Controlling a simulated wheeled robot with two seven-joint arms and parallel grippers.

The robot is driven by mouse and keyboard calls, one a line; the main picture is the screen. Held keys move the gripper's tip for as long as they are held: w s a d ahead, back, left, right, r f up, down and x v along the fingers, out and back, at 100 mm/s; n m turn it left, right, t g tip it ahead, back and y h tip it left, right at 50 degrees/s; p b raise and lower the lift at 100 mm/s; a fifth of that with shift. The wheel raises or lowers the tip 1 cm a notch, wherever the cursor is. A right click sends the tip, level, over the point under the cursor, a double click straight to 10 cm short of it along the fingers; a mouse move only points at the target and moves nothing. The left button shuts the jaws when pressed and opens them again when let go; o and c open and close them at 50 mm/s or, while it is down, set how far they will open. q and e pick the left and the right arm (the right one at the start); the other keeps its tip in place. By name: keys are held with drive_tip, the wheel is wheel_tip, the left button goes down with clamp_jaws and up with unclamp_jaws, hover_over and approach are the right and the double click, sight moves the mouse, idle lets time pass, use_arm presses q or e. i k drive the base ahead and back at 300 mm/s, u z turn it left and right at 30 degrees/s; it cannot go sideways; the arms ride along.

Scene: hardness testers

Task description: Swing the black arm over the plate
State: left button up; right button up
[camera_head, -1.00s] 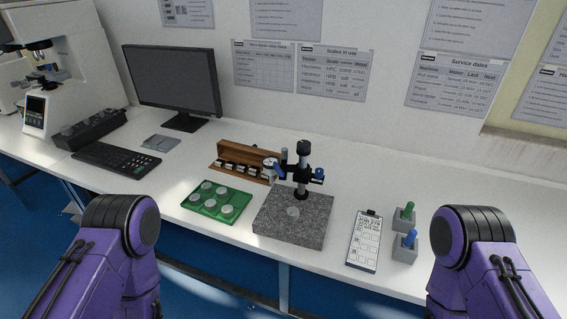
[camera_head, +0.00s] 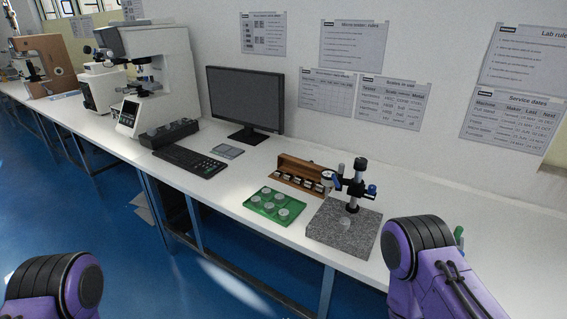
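A grey granite plate (camera_head: 345,230) lies on the white bench, right of centre. A black post (camera_head: 356,183) stands upright at its back, with a black arm (camera_head: 342,184) clamped on it. The arm points to the left and carries a round white dial gauge (camera_head: 327,179). The gauge appears to be off the plate's back left side, near the wooden box. A blue knob (camera_head: 371,190) is on the right of the clamp. A small pale disc (camera_head: 345,223) lies on the plate. Both purple arms show only as upper links at the bottom; neither gripper is in the picture.
A green tray (camera_head: 261,210) with several round discs and an open wooden box (camera_head: 306,166) sit left of the plate. A monitor (camera_head: 245,98), keyboard (camera_head: 190,162) and white testers (camera_head: 158,75) stand further left. My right arm covers part of the bench right of the plate.

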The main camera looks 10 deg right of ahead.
sight(346, 182)
drive_tip(key=u, duration=0.2)
drive_tip(key=i, duration=0.75)
drive_tip(key=z, duration=1.9)
